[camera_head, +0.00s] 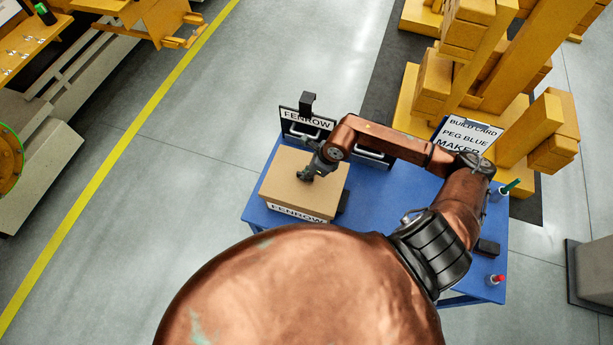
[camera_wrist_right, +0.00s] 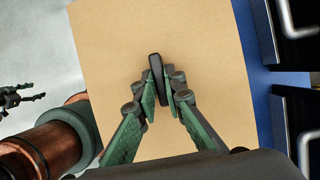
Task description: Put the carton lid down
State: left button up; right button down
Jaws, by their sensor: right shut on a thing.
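The carton lid (camera_head: 296,190) is a flat tan cardboard square with a black handle in its middle. My right gripper (camera_head: 306,176) is shut on that handle (camera_wrist_right: 155,75), with one green finger on each side. The lid fills much of the right wrist view (camera_wrist_right: 200,40). Below it in the head view is the carton, with a white FENROW label (camera_head: 297,214) on its front. I cannot tell whether the lid touches the carton. My left gripper (camera_wrist_right: 22,97) shows small at the left edge of the right wrist view, fingers apart and empty.
The carton is at the left end of a blue table (camera_head: 405,210). Behind it stand a FENROW sign (camera_head: 308,118) and dark holders with metal handles. A build card (camera_head: 468,136), a green-topped item (camera_head: 508,188) and a red-topped item (camera_head: 495,281) are at the right.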

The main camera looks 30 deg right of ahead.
notch_tip(320, 180, down, 3)
jog(key=shift+r+p, duration=0.15)
jog(key=shift+p, duration=0.5)
jog(key=shift+f+b, duration=0.5)
jog(key=c, duration=2)
grip_release()
jog(key=shift+r, duration=0.1)
